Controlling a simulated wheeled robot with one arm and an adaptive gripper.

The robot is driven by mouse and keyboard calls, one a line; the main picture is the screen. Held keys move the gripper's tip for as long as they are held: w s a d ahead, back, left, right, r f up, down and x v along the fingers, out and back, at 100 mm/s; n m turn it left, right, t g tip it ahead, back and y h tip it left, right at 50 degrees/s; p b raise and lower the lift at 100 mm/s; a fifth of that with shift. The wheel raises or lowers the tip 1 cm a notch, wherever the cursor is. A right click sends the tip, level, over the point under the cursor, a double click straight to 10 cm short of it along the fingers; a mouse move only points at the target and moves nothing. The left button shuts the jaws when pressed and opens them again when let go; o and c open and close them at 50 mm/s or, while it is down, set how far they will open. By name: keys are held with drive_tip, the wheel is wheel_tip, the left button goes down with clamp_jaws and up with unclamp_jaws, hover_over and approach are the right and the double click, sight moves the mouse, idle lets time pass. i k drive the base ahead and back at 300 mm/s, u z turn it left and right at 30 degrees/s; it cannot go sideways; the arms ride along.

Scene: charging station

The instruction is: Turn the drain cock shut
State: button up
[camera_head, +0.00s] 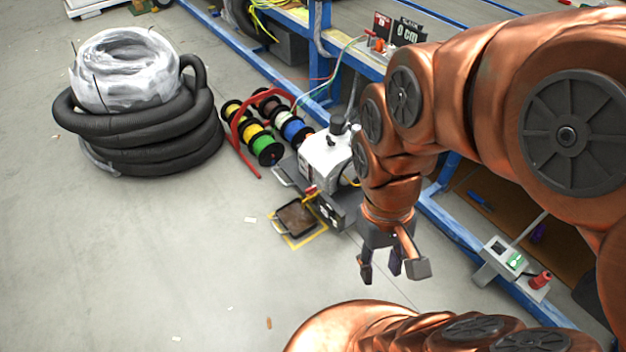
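A white machine (327,160) with a dark base stands on the floor by the blue bench frame. A small red and yellow fitting (309,194) shows low on its front side; it looks like the drain cock, but its handle angle is too small to tell. A black drip tray (296,218) sits on the floor inside a yellow outline, below and in front of the fitting. My gripper (384,271) hangs to the right of the tray and machine in the picture, fingers pointing down. The fingers are spread, with nothing between them, apart from the fitting.
Cable reels (263,147) on a red stand are left of the machine. A coil of black hose (140,130) lies farther left. The blue bench frame (452,226) runs along the right, with a grey box with a red plug (520,265) beside it. Floor at lower left is mostly clear.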

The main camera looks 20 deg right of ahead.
sight(310, 190)
drive_tip(key=k, duration=0.6)
drive_tip(key=z, duration=0.35)
drive_tip(key=i, duration=1.55)
drive_tip(key=u, duration=0.45)
